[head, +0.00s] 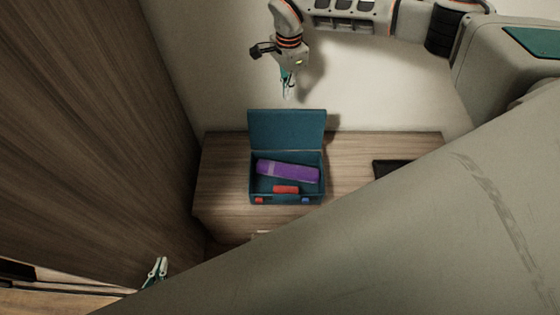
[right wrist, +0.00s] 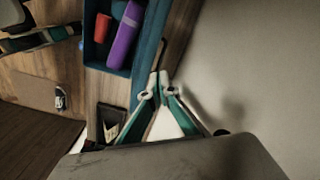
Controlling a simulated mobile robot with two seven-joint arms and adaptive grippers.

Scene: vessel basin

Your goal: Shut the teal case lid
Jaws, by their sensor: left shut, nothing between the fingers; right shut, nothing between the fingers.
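The teal case (head: 251,190) stands on the wooden table with its lid (head: 286,130) open and roughly upright at the back. A purple object (head: 288,171) and a small red block (head: 286,189) lie inside. My right gripper (head: 288,94) is shut and empty, above and behind the lid's top edge. In the right wrist view its fingertips (right wrist: 160,76) are close to the lid (right wrist: 150,42); I cannot tell whether they touch. My left gripper (head: 158,265) is shut and empty, low at the left, away from the case and partly hidden by my arm.
The wooden table (head: 225,165) has free room on both sides of the case. A dark flat tray (head: 392,167) lies at the right, partly covered by my arm. A pale wall stands behind, and a tall wooden panel (head: 100,110) at the left.

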